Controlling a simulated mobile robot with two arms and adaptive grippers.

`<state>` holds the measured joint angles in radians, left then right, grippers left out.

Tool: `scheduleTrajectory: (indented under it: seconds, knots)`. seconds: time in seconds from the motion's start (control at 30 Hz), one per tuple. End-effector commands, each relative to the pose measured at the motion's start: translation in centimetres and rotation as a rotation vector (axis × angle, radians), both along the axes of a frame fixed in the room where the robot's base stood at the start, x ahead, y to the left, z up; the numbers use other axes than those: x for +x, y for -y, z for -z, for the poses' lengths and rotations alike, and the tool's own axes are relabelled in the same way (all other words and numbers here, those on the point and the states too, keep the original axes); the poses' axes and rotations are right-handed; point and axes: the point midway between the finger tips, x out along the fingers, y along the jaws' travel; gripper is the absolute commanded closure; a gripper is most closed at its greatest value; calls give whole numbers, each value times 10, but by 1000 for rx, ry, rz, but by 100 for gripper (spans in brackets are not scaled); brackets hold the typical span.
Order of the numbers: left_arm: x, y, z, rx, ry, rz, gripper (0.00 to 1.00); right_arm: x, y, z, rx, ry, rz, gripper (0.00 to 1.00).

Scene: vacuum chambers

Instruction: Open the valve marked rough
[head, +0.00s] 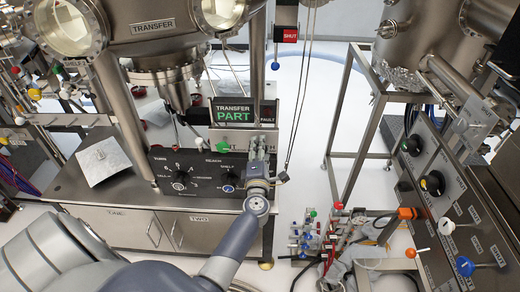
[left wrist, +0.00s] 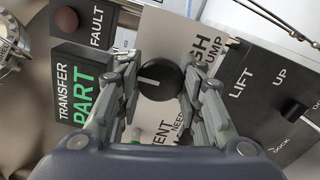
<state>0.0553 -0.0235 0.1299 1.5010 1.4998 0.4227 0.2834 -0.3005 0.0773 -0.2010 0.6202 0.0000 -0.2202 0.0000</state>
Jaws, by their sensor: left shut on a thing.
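My left gripper (head: 262,145) reaches to a panel beside the TRANSFER PART sign in the head view and hides most of that panel. In the left wrist view its two fingers (left wrist: 160,82) are shut on a black valve knob (left wrist: 156,77) with a pale pointer line. The panel (left wrist: 165,113) behind it is light grey. Its lettering is partly covered: the ends of words such as "PUMP" show on one side, and "VENT" and "NEED" on the other. The whole word "rough" cannot be read. My right gripper is in neither view.
The TRANSFER PART sign (head: 233,114) stands just left of the gripper, and it also shows in the left wrist view (left wrist: 75,95). A black LIFT panel (left wrist: 270,95) is close on the right. A dark knob panel (head: 180,172) sits below. Thin cables hang at right.

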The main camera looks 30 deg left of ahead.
Motion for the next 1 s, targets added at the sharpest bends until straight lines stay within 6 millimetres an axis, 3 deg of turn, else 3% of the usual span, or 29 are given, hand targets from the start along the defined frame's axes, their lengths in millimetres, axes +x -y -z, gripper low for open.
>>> scheduleTrajectory:
  seconds: [0.23,0.27,0.33,0.37,0.77,1.0]
  knots:
    - [0,0,1,-4,0,0,89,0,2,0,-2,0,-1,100]
    - [0,0,1,-4,-1,0,63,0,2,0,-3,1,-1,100]
    - [0,0,1,-4,0,0,47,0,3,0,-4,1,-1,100]
    - [0,0,1,-4,0,0,44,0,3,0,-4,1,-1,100]
    - [-4,3,1,-2,-1,0,44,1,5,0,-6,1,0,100]
    - [-38,24,3,-4,-3,0,44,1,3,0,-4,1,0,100]
